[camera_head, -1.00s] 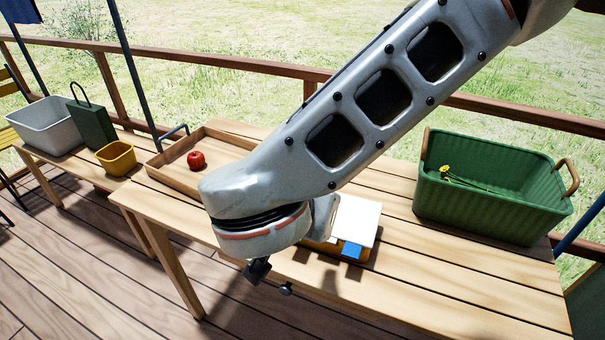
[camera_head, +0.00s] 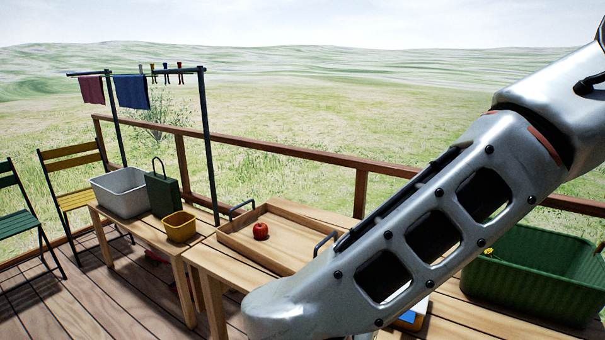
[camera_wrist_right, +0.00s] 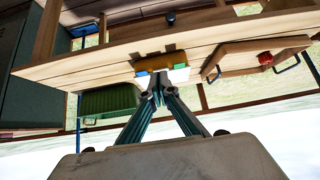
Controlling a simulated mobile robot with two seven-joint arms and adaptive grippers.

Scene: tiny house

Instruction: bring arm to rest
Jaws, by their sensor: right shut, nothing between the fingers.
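My right arm (camera_head: 415,240) crosses the head view from the upper right to the bottom middle, over the wooden table (camera_head: 215,262). Its gripper is outside that view. In the right wrist view, which looks upside down, my right gripper (camera_wrist_right: 158,84) has its fingertips together with nothing between them. The tips appear in front of the table edge, near a yellow item with blue and green parts (camera_wrist_right: 160,62); I cannot tell the gap. My left gripper is not in view.
A wooden tray (camera_head: 240,245) holds a red apple (camera_head: 261,231). A green basket (camera_head: 525,280) stands at right, partly behind my arm. A yellow bin (camera_head: 180,226), dark green bag (camera_head: 162,194) and grey tub (camera_head: 120,192) are at left. A railing (camera_head: 300,155) runs behind.

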